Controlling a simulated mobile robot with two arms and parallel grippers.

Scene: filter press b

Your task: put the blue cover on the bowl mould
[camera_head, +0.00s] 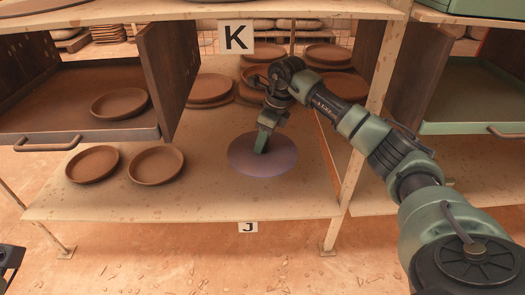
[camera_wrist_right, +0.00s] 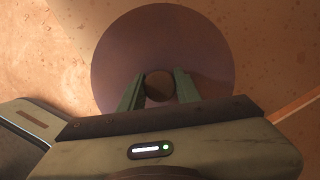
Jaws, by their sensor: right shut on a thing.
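The blue cover (camera_head: 275,163) is a round, flat, purplish-blue disc on the lower shelf at the middle of the head view. In the right wrist view the cover (camera_wrist_right: 210,60) fills the upper middle, with a round brown knob (camera_wrist_right: 159,86) at its centre. My right gripper (camera_head: 262,150) reaches down from above and is shut on the knob, with one finger on each side of it. I cannot tell whether the bowl mould is under the cover; anything beneath it is hidden.
Two brown clay dishes (camera_head: 156,165) stand left of the cover on the lower shelf (camera_head: 215,205). Stacked dishes (camera_head: 210,89) stand behind. A pulled-out drawer (camera_head: 75,132) with one dish juts out at left. A shelf post (camera_head: 362,130) rises at right, near my right arm.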

